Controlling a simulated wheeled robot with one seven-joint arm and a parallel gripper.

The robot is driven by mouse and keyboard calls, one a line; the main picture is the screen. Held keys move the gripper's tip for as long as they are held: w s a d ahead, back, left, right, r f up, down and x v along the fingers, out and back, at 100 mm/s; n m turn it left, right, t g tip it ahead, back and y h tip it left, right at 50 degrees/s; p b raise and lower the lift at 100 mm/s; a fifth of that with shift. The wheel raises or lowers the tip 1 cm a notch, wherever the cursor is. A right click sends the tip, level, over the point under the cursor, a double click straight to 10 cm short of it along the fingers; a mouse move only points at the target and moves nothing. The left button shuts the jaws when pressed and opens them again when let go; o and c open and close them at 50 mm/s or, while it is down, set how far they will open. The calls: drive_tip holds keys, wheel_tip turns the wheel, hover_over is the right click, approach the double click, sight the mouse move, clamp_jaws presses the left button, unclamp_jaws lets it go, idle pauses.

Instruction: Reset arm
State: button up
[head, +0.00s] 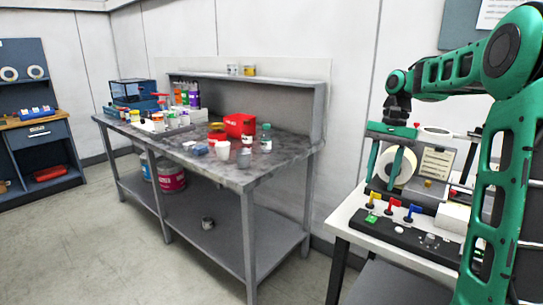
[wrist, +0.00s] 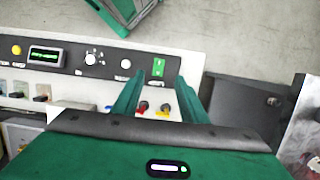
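My green arm comes in from the right in the head view, and its dark wrist end with my gripper (head: 393,128) hangs over the label rewinder (head: 430,165). The rewinder carries a white label roll (head: 396,166) and stands on a white-topped bench. In the wrist view my gripper (wrist: 159,84) shows two green fingers set apart, with nothing held between them. Small red and yellow levers (wrist: 163,108) show in the gap, below the fingers. The finger tips lie over the edge of the control panel (wrist: 75,62), near a green switch (wrist: 158,67). I cannot tell their height.
A grey worktable (head: 262,170) with bottles, cups and a red box (head: 240,125) stands left of the rewinder bench. Paint buckets (head: 171,178) sit on its lower shelf. A blue workbench (head: 40,135) is at the far left. The floor (head: 90,235) in front is clear.

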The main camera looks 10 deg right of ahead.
drive_tip(key=s+a+f+n, duration=0.1)
drive_tip(key=s+f, duration=0.2)
drive_tip(key=s, duration=0.7)
drive_tip(key=s+a+f+n+t+h, duration=0.1)
drive_tip(key=s+a+f, duration=0.1)
drive_tip(key=s, duration=0.8)
drive_tip(key=s+a+f+n+h, duration=0.1)
drive_tip(key=s+f, duration=0.3)
drive_tip(key=s, duration=0.6)
drive_tip(key=shift+a+f+n+t, duration=0.3)
drive_tip(key=shift+a+n+t, duration=0.1)
drive_tip(key=shift+a+n, duration=0.15)
